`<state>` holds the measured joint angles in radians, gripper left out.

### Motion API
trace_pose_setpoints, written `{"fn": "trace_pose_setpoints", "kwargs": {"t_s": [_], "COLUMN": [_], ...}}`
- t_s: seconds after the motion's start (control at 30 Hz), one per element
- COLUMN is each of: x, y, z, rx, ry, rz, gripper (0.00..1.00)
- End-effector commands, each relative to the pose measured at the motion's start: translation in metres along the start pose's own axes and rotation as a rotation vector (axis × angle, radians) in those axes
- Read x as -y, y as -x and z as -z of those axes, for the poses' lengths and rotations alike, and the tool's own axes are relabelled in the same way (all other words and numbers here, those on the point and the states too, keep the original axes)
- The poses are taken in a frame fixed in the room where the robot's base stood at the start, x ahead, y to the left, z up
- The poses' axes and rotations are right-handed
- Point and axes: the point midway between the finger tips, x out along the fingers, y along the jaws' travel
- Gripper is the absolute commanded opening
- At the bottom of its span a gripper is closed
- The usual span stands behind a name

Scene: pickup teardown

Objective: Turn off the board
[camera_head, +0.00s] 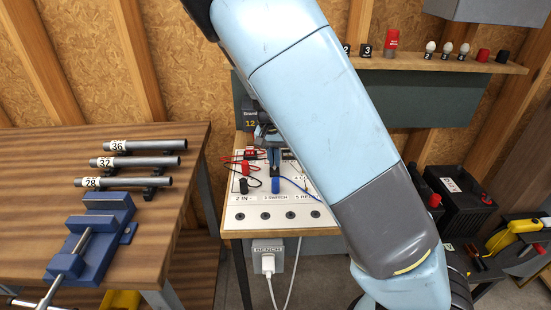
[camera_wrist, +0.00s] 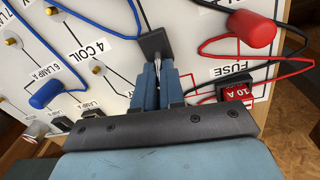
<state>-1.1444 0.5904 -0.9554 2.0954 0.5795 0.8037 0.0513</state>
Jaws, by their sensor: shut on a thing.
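The white board (camera_head: 305,215) lies on a small wooden table in the middle of the head view, with printed labels, wires and coloured plugs. It fills most of the wrist view (camera_wrist: 75,20). My gripper (camera_wrist: 158,75) has its two blue fingers closed around a thin metal switch lever (camera_wrist: 157,58), which rises at a black switch body (camera_wrist: 153,44). In the head view my gripper (camera_head: 274,172) is down at the board, and the lever cannot be made out there. My arm hides the board's right side.
A red plug (camera_wrist: 250,28), a blue plug (camera_wrist: 46,94) and a red 10 A fuse (camera_wrist: 233,90) sit close around my fingers, with loose wires. A workbench (camera_head: 165,215) with pipes and a blue vise (camera_head: 95,235) stands left. A shelf (camera_head: 450,65) is behind.

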Motion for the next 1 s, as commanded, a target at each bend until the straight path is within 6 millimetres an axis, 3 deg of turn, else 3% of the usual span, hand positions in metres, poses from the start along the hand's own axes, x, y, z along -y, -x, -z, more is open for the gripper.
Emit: {"fn": "trace_pose_setpoints", "kwargs": {"t_s": [0.47,1.0], "x": [-0.001,-0.004], "y": [0.002,0.003], "z": [-0.005,-0.025], "rx": [-0.096,-0.508], "ry": [-0.007,-0.034], "rz": [0.021,0.093], "gripper": [0.0,0.0]}}
